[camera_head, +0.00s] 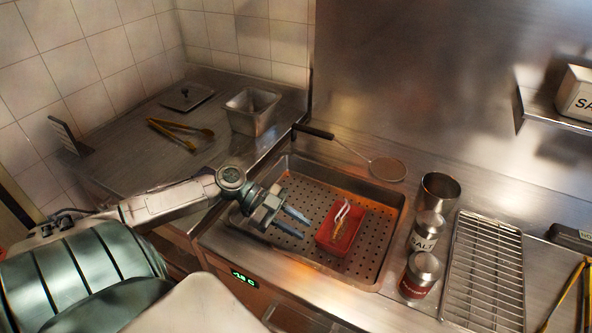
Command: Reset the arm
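My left arm (170,203) reaches in from the left over the steel counter. Its gripper (297,225) is over the left part of a sunken perforated steel tray (378,200). The two fingers are apart, with nothing seen between them. A red container (327,241) stands in the tray just right of the fingertips, apart from them in the picture. Light, thin pieces (341,214) stick up from the container. My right gripper is not in view.
A skimmer (386,169), steel cup (439,190), salt shaker (425,228), second shaker (420,275) and wire rack (484,270) surround the tray's right side. Tongs (181,130) and a steel bin (252,108) sit on the left counter. A shelf (560,118) juts from the wall.

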